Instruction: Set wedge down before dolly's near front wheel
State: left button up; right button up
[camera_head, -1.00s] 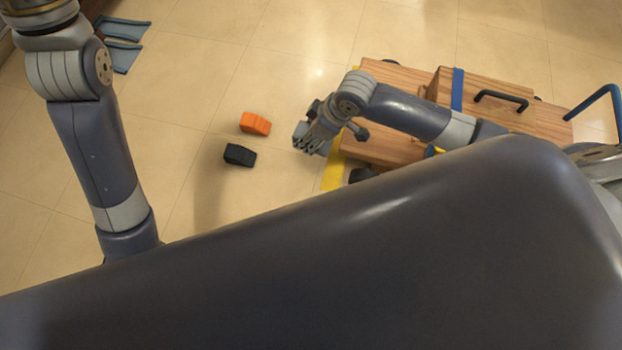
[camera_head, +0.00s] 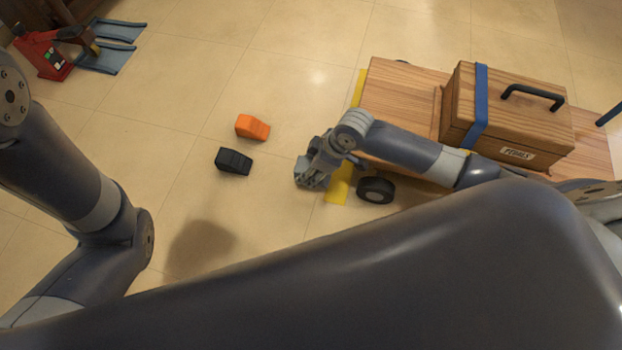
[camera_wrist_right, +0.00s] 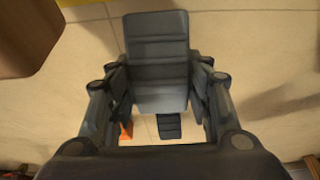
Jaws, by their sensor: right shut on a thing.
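The wooden dolly (camera_head: 400,88) stands at the right in the head view. My right gripper (camera_head: 312,178) is left of that wheel, beyond the strip, pointing down. In the right wrist view its fingers (camera_wrist_right: 158,95) are shut on a dark grey ribbed wedge (camera_wrist_right: 157,50). In the head view the held wedge is mostly hidden by the gripper, and its height above the floor is unclear. My left arm shows at the left, but its gripper is out of view.
A black wedge (camera_head: 233,161) and an orange wedge (camera_head: 252,127) lie on the tiles left of my right gripper. A strapped wooden box (camera_head: 512,115) sits on the dolly. A red device (camera_head: 42,52) and blue mats (camera_head: 108,55) are at far left. Floor between is clear.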

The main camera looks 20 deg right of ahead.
jog(key=shift+f+b, duration=1.65)
jog(key=shift+f, duration=0.5)
jog(key=shift+r, duration=0.15)
jog(key=o, duration=1.3)
jog(key=shift+f, duration=0.2)
